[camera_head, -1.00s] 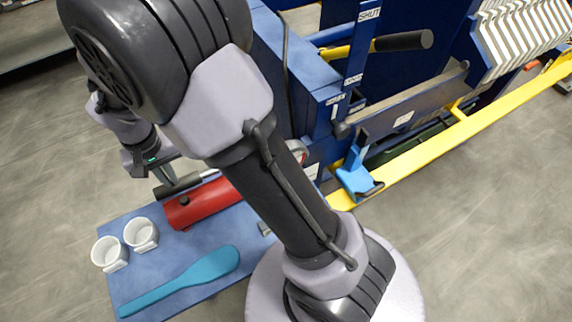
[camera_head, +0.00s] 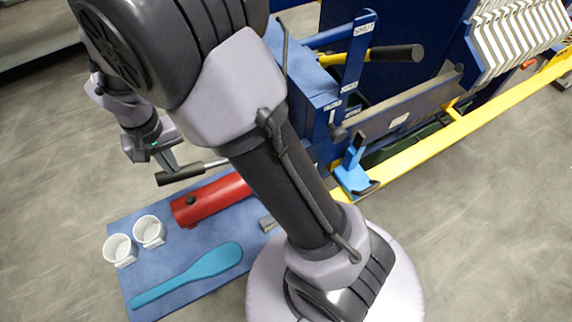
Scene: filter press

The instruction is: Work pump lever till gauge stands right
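The red pump cylinder (camera_head: 212,198) lies on a blue platform, left of my forearm. Its lever shows as a black grip (camera_head: 180,174) on a thin metal rod, raised clear above the cylinder. My gripper (camera_head: 167,164) is at the upper left, fingers pointing down at the black grip and meeting or overlapping it in the picture. I cannot tell whether the fingers are closed around the grip. No gauge face is readable; my arm covers the area right of the pump.
Two white cups (camera_head: 120,250) and a teal paddle (camera_head: 190,275) lie on the blue platform (camera_head: 150,203). The blue press frame (camera_head: 318,88), a black-ended handle (camera_head: 397,53) and a yellow rail (camera_head: 425,150) stand right. Grey floor is open at left.

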